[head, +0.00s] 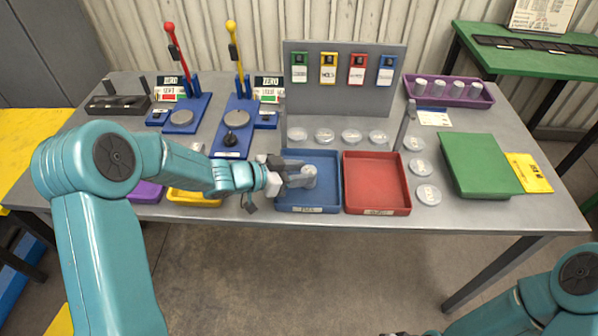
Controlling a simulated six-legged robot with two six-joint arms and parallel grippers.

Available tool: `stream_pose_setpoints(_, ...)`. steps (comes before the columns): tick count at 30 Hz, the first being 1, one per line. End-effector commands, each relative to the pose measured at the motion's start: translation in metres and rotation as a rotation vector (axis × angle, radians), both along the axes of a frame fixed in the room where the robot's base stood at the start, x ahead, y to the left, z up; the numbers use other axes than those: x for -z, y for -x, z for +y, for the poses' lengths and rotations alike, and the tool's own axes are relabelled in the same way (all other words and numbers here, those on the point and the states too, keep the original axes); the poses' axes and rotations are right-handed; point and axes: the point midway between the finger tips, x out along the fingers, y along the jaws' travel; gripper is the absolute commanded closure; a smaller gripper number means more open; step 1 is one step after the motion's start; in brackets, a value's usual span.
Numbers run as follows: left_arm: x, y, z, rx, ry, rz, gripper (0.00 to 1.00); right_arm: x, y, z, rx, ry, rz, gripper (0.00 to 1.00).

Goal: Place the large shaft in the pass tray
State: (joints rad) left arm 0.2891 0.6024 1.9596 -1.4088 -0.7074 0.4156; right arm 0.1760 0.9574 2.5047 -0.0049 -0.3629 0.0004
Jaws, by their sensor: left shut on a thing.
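My left gripper (301,176) reaches in from the left over the blue tray (329,156), whose small front label looks like "PASS". It is shut on a short grey cylinder, the large shaft (310,170), which looks upright. The shaft is inside the tray's outline; whether it touches the tray floor I cannot tell. The fingers hide part of the shaft. My right arm is at the lower right, with only a sliver of what may be its gripper (402,333) at the bottom edge; its jaws cannot be made out.
A red tray (376,184) adjoins the blue one on the right. A yellow tray (195,196) lies left, partly behind my arm. Behind stand two lever gauges (236,118) (181,118) and a grey tag board (343,98). A purple tray (480,97) holds several grey cylinders.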

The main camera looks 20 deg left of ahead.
Motion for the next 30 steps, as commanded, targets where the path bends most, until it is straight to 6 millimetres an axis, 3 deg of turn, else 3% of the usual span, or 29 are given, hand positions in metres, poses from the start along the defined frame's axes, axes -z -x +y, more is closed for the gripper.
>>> stream_pose_setpoints(2, 0.002, 0.0, 0.0, 0.0, 0.001, -0.003, 1.0, 0.002, 0.0, 0.0, 0.0, 0.0, 0.0, 0.57)
stream_pose_setpoints(3, 0.004, 0.0, 0.0, 0.0, 0.0, 0.0, 0.56, 0.002, 0.0, 0.0, 0.0, 0.0, 0.0, 0.57)
stream_pose_setpoints(5, 0.003, 0.0, 0.0, 0.0, 0.0, 0.0, 0.36, 0.002, 0.0, 0.0, 0.0, 0.0, 0.0, 0.57)
stream_pose_setpoints(6, 0.003, 0.0, 0.0, 0.0, 0.0, 0.0, 0.34, 0.002, 0.0, 0.0, 0.0, 0.0, 0.0, 0.57)
stream_pose_setpoints(17, -0.003, 0.002, 0.003, -0.002, 0.0, 0.0, 0.34, -0.001, 0.0, 0.0, 0.0, 0.0, 0.0, 0.57)
stream_pose_setpoints(30, -0.039, 0.065, 0.063, -0.004, -0.002, 0.0, 0.34, -0.006, 0.0, 0.0, 0.0, 0.0, 0.0, 0.57)
